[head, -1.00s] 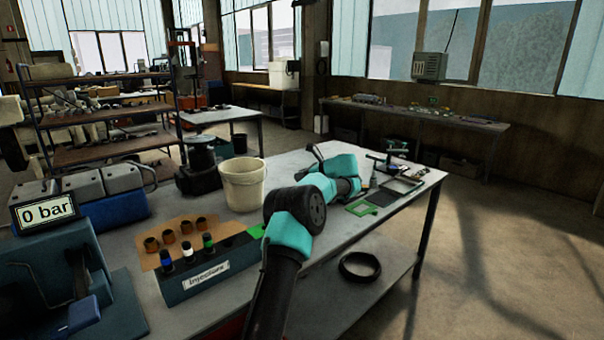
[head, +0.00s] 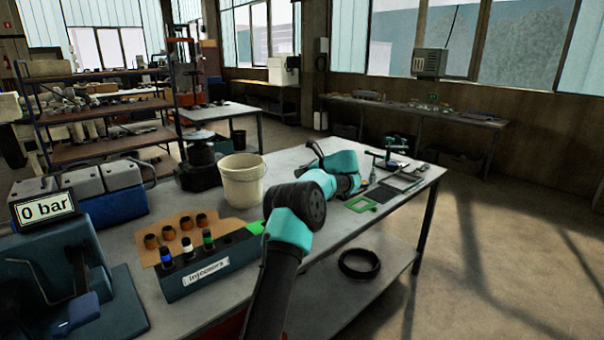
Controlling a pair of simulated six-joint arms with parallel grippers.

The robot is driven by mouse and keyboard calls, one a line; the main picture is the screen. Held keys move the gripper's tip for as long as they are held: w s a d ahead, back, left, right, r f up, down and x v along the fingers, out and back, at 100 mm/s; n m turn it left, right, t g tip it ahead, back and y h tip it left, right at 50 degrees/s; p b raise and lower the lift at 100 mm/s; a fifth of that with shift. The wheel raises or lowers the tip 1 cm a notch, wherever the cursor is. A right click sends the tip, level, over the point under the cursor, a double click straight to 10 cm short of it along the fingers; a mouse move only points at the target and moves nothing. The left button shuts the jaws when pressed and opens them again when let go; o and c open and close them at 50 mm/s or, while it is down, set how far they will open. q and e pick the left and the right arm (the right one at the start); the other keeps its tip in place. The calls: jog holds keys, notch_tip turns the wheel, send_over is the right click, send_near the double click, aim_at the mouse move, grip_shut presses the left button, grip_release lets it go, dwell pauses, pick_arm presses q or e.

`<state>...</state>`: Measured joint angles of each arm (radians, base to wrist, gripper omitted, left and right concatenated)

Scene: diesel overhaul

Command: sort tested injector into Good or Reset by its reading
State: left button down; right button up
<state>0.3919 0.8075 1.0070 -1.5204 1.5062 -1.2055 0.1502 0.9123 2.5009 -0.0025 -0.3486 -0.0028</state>
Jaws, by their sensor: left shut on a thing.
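My left gripper (head: 314,150) shows best, at the end of the teal and black arm over the middle of the bench. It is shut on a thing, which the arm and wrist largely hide. The injector rack (head: 209,275), labelled "Injectors", stands at the left front. It holds upright injectors with a blue (head: 166,255), a white (head: 188,245) and a green (head: 208,238) band. The reading display (head: 44,208) on the test stand at the left says "0 bar". A green-edged frame (head: 362,204) lies right of my wrist. My right gripper is out of view.
A cream bucket (head: 243,183) stands behind the rack. A brown holder (head: 150,258) with several copper-coloured cups sits behind the injectors. A dark-edged tray (head: 402,182) and small tools lie at the bench's right end.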

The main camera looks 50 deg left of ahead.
pick_arm(q)
jog(key=shift+f, duration=3.6)
dwell(0.3)
jog(key=shift+f, duration=1.3)
jog(key=shift+c, duration=2.3)
grip_release()
